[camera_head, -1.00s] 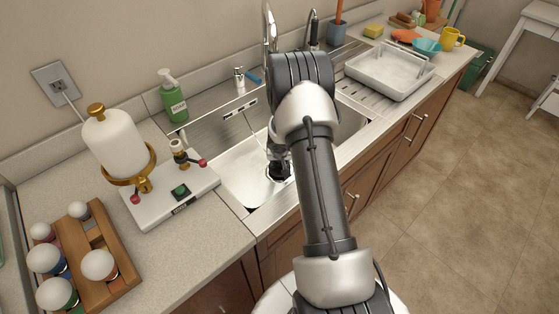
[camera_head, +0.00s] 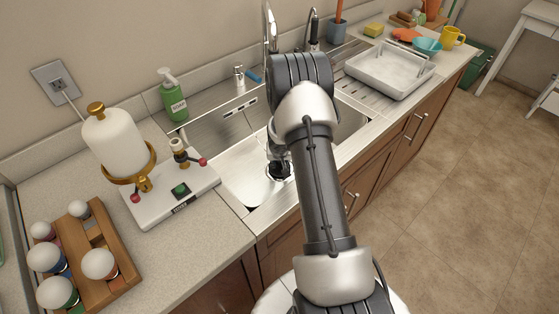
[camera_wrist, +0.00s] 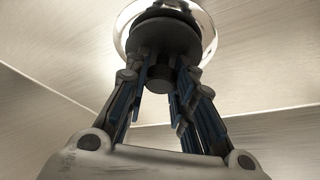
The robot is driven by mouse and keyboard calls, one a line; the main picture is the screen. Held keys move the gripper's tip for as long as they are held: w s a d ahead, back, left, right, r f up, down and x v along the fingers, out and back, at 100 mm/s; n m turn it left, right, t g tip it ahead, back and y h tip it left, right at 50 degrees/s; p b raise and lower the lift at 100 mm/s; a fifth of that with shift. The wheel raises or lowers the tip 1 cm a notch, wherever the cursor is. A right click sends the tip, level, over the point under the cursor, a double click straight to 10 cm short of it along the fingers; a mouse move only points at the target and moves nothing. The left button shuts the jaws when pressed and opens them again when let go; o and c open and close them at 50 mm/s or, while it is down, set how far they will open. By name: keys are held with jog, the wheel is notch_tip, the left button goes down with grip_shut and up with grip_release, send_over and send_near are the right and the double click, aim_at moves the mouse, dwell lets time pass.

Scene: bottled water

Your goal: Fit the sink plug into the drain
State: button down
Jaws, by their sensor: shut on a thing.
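The sink plug (camera_wrist: 165,40) is a dark, round stopper with a knob below it in the wrist view. My gripper (camera_wrist: 160,78) is shut on it, with one finger on each side. The shiny metal drain ring (camera_wrist: 209,34) shows around the far side and edges of the plug. The plug lies over the drain opening; I cannot tell whether it is seated or just above. In the head view my gripper (camera_head: 279,160) is low inside the sink basin (camera_head: 240,168), and the dark plug (camera_head: 280,171) is mostly hidden under it.
A green soap bottle (camera_head: 173,95) and the tap (camera_head: 270,25) stand behind. A white dish tray (camera_head: 390,72) is on the right drainboard. A wooden rack (camera_head: 88,265) holds several bulbs.

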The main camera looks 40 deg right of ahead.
jog(key=shift+f, duration=0.75)
dwell(0.4)
jog(key=c, duration=1.3)
grip_release()
jog(key=v, duration=1.2)
